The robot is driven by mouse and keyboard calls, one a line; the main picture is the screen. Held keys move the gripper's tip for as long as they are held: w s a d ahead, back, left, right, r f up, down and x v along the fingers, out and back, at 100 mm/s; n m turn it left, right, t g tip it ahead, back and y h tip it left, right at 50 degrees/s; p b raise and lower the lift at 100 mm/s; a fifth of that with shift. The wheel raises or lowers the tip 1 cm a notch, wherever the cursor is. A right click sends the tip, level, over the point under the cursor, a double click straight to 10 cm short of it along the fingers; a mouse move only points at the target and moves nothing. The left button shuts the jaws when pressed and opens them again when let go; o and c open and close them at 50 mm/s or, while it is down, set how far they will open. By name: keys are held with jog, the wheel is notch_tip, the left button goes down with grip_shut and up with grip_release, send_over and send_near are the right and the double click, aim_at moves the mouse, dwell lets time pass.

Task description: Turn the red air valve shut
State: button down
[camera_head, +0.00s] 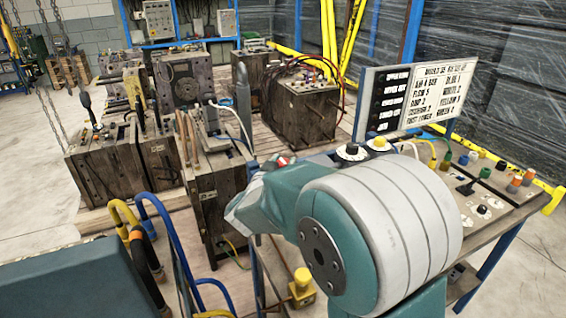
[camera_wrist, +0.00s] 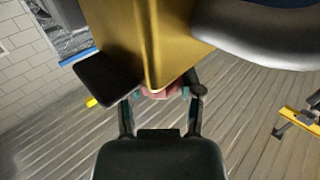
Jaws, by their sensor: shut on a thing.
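The red air valve (camera_wrist: 159,94) shows in the wrist view as a small pinkish-red part between the fingers, at the lower edge of a gold-yellow block. My gripper (camera_wrist: 162,97) has a finger on each side of it and is shut on it. Most of the valve is hidden by the block and the fingers, so its angle cannot be told. In the head view a small red part (camera_head: 284,160) shows just past my teal arm, which hides my fingers there.
A bench panel (camera_head: 480,205) with several coloured knobs and a lettered board (camera_head: 440,95) stands at the right. Several heavy mould blocks (camera_head: 105,165) stand on pallets at the left and behind. Blue and yellow hoses (camera_head: 180,245) loop up in front. Open floor (camera_head: 35,200) lies far left.

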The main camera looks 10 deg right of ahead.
jog(key=shift+c, duration=1.2)
grip_release()
jog(key=shift+a, duration=0.1)
jog(key=v, duration=1.2)
